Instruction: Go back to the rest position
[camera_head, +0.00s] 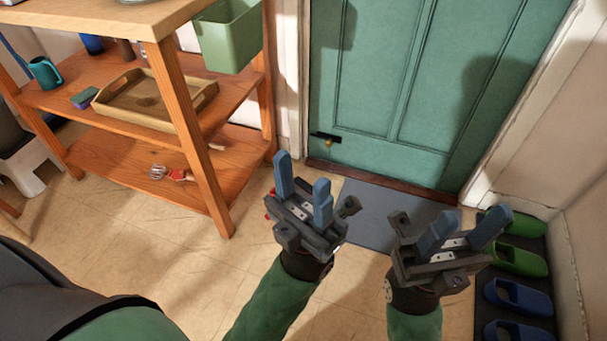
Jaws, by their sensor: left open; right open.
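My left gripper (303,180) is open and empty, with its blue fingers apart and pointing up in the picture, over the floor in front of the door mat. My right gripper (468,233) is open and empty to the right of it, its blue fingers spread, in front of the mat's right part. Both green-sleeved forearms come in from the bottom edge. Neither gripper touches any object that I can see.
A wooden shelf unit (184,130) stands at left with a wooden tray (207,92), a teal watering can (44,73) and a green bin (228,38). A green door (400,80) stands behind a grey mat (362,215). Green and blue clogs (519,262) line the right wall.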

